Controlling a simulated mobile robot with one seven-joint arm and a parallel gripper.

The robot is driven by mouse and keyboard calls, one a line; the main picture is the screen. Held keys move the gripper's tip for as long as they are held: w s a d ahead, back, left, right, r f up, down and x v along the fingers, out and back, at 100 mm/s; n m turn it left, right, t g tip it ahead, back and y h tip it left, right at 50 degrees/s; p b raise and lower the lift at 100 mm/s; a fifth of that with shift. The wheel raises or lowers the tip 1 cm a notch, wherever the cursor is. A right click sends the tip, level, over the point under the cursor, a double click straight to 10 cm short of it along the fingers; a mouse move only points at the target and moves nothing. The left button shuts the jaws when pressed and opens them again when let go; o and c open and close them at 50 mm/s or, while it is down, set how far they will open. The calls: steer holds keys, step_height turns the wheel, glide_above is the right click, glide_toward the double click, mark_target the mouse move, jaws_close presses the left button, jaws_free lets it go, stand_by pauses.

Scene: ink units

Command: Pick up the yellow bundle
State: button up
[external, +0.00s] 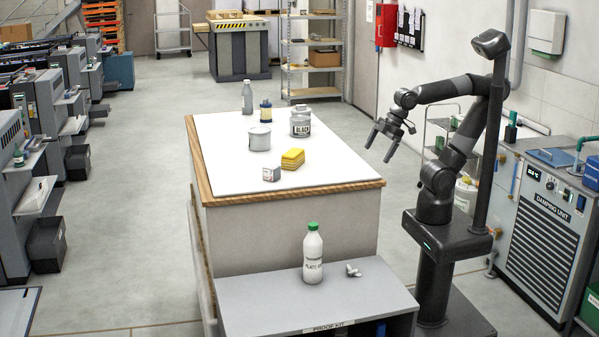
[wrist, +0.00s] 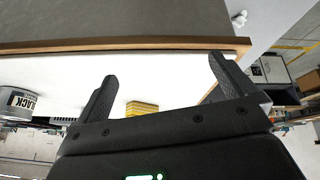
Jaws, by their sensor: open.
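The yellow bundle (external: 293,158) is a small stack of yellow layers with darker edges, lying on the white top of the wood-edged table. It also shows in the wrist view (wrist: 141,108), beyond my gripper and between its two fingers. My gripper (external: 378,147) is open and empty, to the right of the table in the external view and apart from the bundle. Its two dark fingers (wrist: 163,80) stand wide apart in the wrist view.
A green-capped white bottle (external: 312,256) stands on the lower shelf.

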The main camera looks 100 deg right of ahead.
steer(key=w+d+r+n+g+h, duration=0.15)
steer(key=w+r+n, duration=0.45)
steer(key=w+n, duration=0.65)
steer(key=n+h, duration=0.1)
steer(key=n, duration=1.2)
glide_toward(293, 155)
steer(key=shift+g, duration=0.25)
steer(key=x, duration=1)
steer(key=shift+w+d+f, duration=0.1)
steer(key=shift+w, duration=0.05)
steer(key=c, duration=0.8)
